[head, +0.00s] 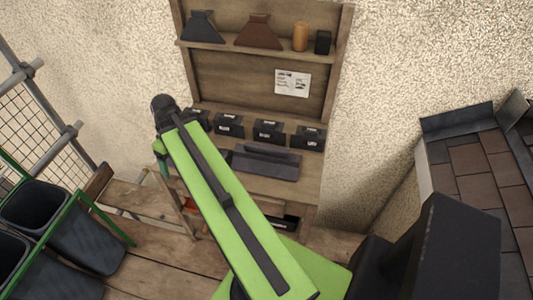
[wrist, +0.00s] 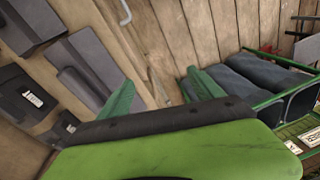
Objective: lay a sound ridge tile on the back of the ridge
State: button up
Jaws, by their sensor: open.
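My gripper (wrist: 160,80) is open in the wrist view, its two green fingers apart with nothing between them. A dark grey ridge tile (wrist: 92,72) with a raised roll lies on the bench to the left of the fingers. Another dark grey piece (wrist: 30,22) lies beyond it at the upper left. In the head view, a dark grey ridge tile (head: 266,163) shows on the bench, right of my arm; the fingers are mostly hidden there. The roof (head: 473,170) at the right has dark grey ridge pieces (head: 458,121) along its top. I cannot tell whether the tiles are sound.
Black labelled boxes (head: 269,131) line the bench back. The shelf (head: 240,47) above holds a grey and a brown shaped piece, an orange cylinder and a dark block. Dark bins (head: 88,240) in a green frame and scaffolding (head: 45,105) stand at the left.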

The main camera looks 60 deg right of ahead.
jog(key=s+d+r+n+t+p, duration=0.1)
jog(key=s+d, duration=0.5)
jog(key=d, duration=0.4)
jog(key=s+d+r+t+p, duration=0.1)
jog(key=s+d+r, duration=0.1)
jog(key=s+d, duration=0.6)
jog(key=n+t, duration=0.1)
jog(key=t, duration=0.1)
send_near(264, 152)
jog(key=w+f+b, duration=0.1)
jog(key=f+b, duration=0.1)
jog(key=b, duration=0.1)
jog(key=f+b, duration=0.2)
jog(key=b, duration=0.2)
jog(key=w+d+f+b, duration=0.1)
jog(key=f+b, duration=0.1)
jog(key=b, duration=0.2)
jog(key=shift+w, duration=0.55)
jog(key=shift+r, duration=0.1)
jog(key=b+x, duration=0.5)
jog(key=shift+a+f, duration=0.15)
jog(key=shift+f, duration=0.1)
jog(key=shift+r, duration=0.2)
jog(key=shift+c, duration=0.5)
jog(key=shift+a, duration=0.1)
grip_shut()
